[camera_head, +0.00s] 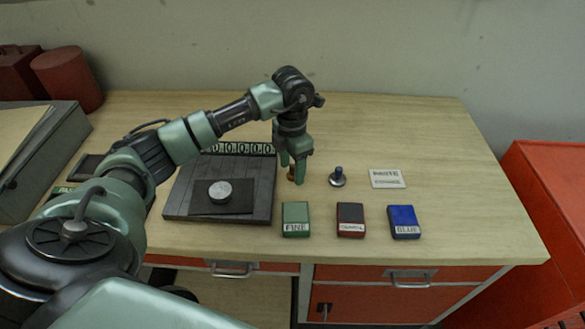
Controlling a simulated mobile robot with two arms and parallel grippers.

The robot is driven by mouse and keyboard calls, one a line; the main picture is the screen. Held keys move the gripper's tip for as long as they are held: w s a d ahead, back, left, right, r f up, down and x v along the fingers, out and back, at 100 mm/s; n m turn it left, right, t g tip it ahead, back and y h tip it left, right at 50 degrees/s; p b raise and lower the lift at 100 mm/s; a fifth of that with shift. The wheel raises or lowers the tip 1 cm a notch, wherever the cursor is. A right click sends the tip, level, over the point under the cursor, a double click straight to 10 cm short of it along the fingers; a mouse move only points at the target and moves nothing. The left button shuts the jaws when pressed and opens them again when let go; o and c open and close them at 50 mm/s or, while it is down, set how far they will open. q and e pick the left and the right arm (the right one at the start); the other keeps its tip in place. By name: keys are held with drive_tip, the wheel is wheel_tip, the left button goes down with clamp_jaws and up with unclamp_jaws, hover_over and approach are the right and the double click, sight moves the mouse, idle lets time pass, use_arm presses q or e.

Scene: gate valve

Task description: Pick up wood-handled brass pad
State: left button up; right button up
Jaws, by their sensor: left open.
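My left gripper (294,178) points straight down over the table, just right of the dark plate. It is open. A small brass-coloured piece (291,176), which looks like the wood-handled brass pad, shows between and behind the fingers, low near the tabletop. The fingers hide most of it, so I cannot tell whether they touch it. My right gripper is not in view.
A blue-handled pad (338,178) stands right of the gripper, with a white label card (387,178) beyond it. Green (296,218), dark red (350,218) and blue (404,220) labelled blocks line the front. A dark plate (180,198) holds a metal disc (220,191). The table's right side is clear.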

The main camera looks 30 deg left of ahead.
use_arm(q)
drive_tip(key=shift+f, duration=0.2)
clamp_jaws()
drive_tip(key=shift+r, duration=0.2)
wheel_tip(320, 180, up, 10)
drive_tip(key=b, duration=0.2)
drive_tip(key=shift+w+b, duration=0.1)
drive_tip(key=shift+b, duration=0.25)
wheel_tip(320, 180, up, 10)
drive_tip(key=p, duration=0.1)
hover_over(292, 165)
drive_tip(key=shift+f, duration=0.15)
